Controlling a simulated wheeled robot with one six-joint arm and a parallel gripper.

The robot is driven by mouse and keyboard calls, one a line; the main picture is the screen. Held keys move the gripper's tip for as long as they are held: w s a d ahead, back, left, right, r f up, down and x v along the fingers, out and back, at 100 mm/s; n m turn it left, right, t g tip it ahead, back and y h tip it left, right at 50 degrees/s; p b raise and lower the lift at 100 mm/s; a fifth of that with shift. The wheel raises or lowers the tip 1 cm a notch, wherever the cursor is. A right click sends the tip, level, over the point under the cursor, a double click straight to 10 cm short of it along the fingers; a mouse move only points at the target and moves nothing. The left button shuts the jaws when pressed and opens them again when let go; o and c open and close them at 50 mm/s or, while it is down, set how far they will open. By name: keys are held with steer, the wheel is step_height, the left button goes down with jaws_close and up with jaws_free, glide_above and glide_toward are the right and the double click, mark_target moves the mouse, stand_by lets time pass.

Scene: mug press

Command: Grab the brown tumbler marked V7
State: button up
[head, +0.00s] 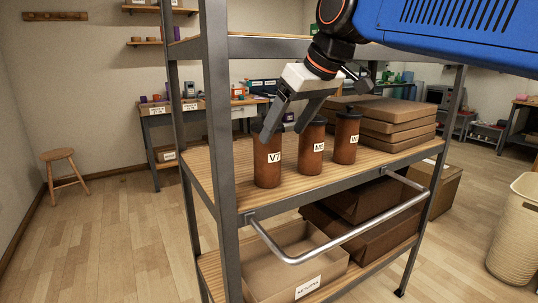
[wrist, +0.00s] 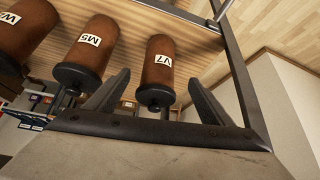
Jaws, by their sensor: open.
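The brown tumbler marked V7 (head: 267,165) stands upright on the wooden shelf of a metal cart, leftmost of three alike tumblers. My gripper (head: 282,122) is open at its top, with its fingers coming down from above and the right. In the wrist view, the V7 tumbler (wrist: 160,68) lies between the two open fingers (wrist: 157,92), with its dark lid toward the palm. The fingers do not visibly grip it. In the head view, my gripper hides part of the tumbler's lid.
The tumbler marked M5 (head: 311,150) stands just right of V7, close to one finger. A third tumbler (head: 346,138) is farther right. Flat brown boxes (head: 395,130) lie behind them. A cart post (head: 222,150) rises left of V7. A push bar (head: 345,235) runs along the front.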

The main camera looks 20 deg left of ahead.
mark_target(277, 144)
steer(key=x, duration=0.6)
steer(key=shift+f, duration=0.1)
steer(key=shift+x, duration=2.7)
steer(key=shift+w+a, duration=0.1)
steer(key=shift+w, duration=0.1)
steer(key=shift+c, duration=0.3)
steer(key=c, duration=1.2)
steer(key=shift+r, duration=0.2)
steer(key=shift+c, duration=0.2)
